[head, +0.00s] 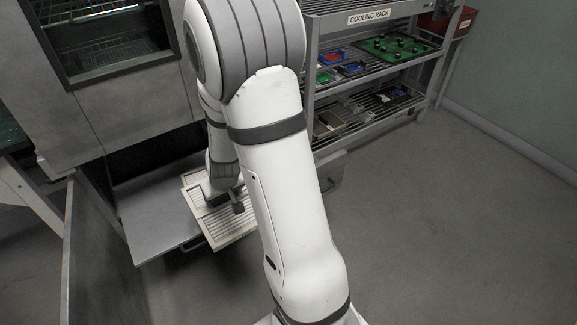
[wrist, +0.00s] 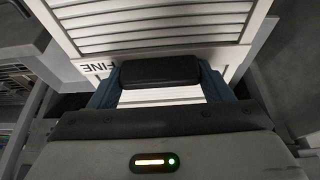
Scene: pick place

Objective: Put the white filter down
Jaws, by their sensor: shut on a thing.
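The white filter (head: 228,226) is a flat slatted panel in a pale frame. In the head view it is at the lower left, over a grey flat surface (head: 155,215), partly hidden by my arm. In the wrist view the filter (wrist: 165,22) fills the top, with its slats and the letters "FINE" on its frame. My gripper (wrist: 158,88) is shut on the filter's near part, with a dark grip block between the blue-grey fingers. In the head view my gripper (head: 236,200) is small and partly hidden. I cannot tell whether the filter touches the surface below.
A machine with a glass-fronted opening (head: 110,45) stands behind at the left. A cooling rack (head: 370,75) with boards and small parts stands at the back right. A grey panel (head: 95,255) rises at the left front. The floor (head: 440,220) at the right is clear.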

